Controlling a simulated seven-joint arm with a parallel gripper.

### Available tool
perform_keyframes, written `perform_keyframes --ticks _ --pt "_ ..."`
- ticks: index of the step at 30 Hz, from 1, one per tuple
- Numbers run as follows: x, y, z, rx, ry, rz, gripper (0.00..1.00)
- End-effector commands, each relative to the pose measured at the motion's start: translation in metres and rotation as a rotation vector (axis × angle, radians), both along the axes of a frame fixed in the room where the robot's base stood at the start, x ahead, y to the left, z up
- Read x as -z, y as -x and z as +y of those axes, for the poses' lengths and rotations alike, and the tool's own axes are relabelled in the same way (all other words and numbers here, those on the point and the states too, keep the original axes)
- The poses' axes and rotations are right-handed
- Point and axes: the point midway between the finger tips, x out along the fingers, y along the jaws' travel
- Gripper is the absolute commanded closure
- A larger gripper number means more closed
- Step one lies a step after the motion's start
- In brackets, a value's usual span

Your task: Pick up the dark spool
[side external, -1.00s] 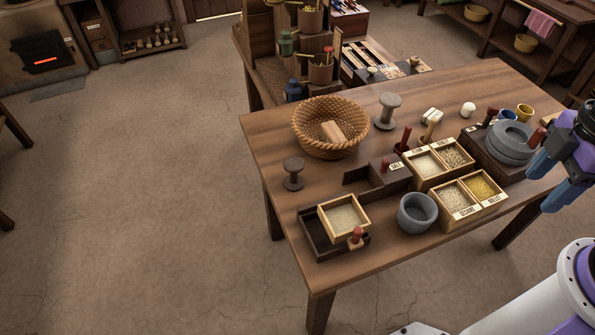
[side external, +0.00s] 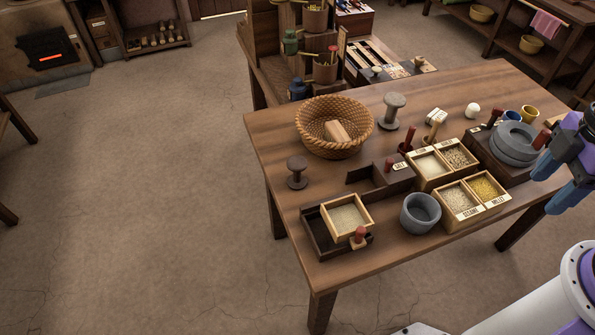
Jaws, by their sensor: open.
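The dark spool (side external: 297,173) stands upright near the left edge of the wooden table, with bare wood around it. A lighter grey spool (side external: 393,112) stands upright farther back, right of the basket. My gripper (side external: 548,190) is at the right edge of the side external view, by the table's right end, and partly cut off by the frame. Its blue fingers are open, with nothing seen between them. It is far from the dark spool, across the table.
A wicker basket (side external: 334,143) holding a pale block stands behind the dark spool. A dark tray (side external: 314,232) with a grain box lies in front of it. A grey bowl (side external: 421,213), several grain boxes (side external: 463,199) and a stone quern (side external: 513,145) fill the right side.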

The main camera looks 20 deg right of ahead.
Motion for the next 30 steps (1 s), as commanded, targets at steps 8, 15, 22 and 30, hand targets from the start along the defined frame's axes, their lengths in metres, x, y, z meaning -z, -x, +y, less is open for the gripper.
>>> perform_keyframes --ticks 8,15,22,30 --pt "0.000 0.000 0.000 0.000 0.000 0.000 0.13" --pt "0.003 -0.012 0.006 -0.043 0.045 -0.018 0.13" --pt "0.017 -0.072 0.037 -0.260 0.261 -0.110 0.13" --pt "0.043 -0.146 0.095 -0.572 0.545 -0.226 0.13"
